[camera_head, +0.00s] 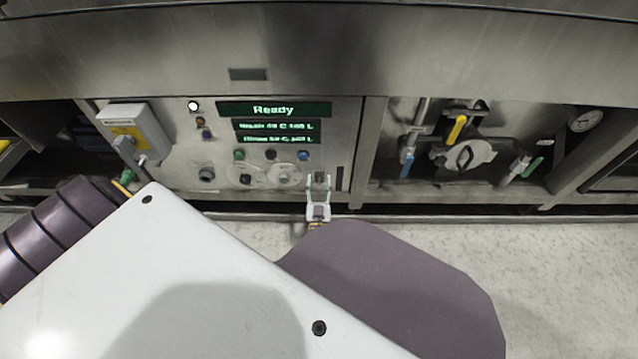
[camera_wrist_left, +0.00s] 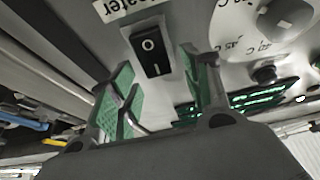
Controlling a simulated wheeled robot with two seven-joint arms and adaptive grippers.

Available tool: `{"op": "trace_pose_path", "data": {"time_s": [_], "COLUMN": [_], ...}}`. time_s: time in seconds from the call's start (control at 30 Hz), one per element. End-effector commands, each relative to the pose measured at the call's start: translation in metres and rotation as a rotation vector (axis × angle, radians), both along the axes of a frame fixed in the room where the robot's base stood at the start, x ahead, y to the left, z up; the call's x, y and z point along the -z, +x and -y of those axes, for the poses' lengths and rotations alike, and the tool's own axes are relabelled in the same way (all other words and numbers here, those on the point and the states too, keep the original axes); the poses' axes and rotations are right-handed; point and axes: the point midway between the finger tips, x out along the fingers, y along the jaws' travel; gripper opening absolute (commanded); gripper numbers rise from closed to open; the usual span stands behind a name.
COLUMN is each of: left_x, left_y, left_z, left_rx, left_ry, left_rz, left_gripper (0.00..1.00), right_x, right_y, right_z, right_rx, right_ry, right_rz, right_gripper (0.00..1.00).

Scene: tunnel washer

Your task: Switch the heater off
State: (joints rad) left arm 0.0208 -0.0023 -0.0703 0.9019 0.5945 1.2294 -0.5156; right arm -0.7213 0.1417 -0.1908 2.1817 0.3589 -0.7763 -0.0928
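In the left wrist view a black rocker switch (camera_wrist_left: 150,50) sits on the metal panel, marked with a circle at one end and a bar at the other. Beside it is a white label (camera_wrist_left: 122,8), cut off by the frame and ending in "ater". I cannot tell which end of the rocker is pressed in. My left gripper (camera_wrist_left: 157,62) is open, with a green-padded finger on each side of the switch and nothing held. My right gripper is not in view.
The control panel has a display (camera_head: 273,109) reading "Ready", and several knobs and buttons left of the gripper. A grey switch box (camera_head: 137,127) juts out at the left. Valves with yellow (camera_head: 456,129) and blue handles are in the bay to the right.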

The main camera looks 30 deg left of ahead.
Motion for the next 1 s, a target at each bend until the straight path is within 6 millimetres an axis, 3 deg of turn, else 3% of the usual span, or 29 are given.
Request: {"op": "trace_pose_path", "data": {"time_s": [0.37,1.0], "left_x": [0.002,0.03], "left_y": [-0.004,-0.055], "left_z": [0.003,0.033], "left_rx": [0.0,0.0], "left_ry": [-0.001,0.0], "left_rz": [0.0,0.0], "left_gripper": [0.48,0.48], "right_x": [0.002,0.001], "right_y": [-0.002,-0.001], "right_z": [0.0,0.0], "right_rx": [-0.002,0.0], "right_ry": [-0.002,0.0], "right_rz": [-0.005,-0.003], "right_gripper": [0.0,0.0]}}
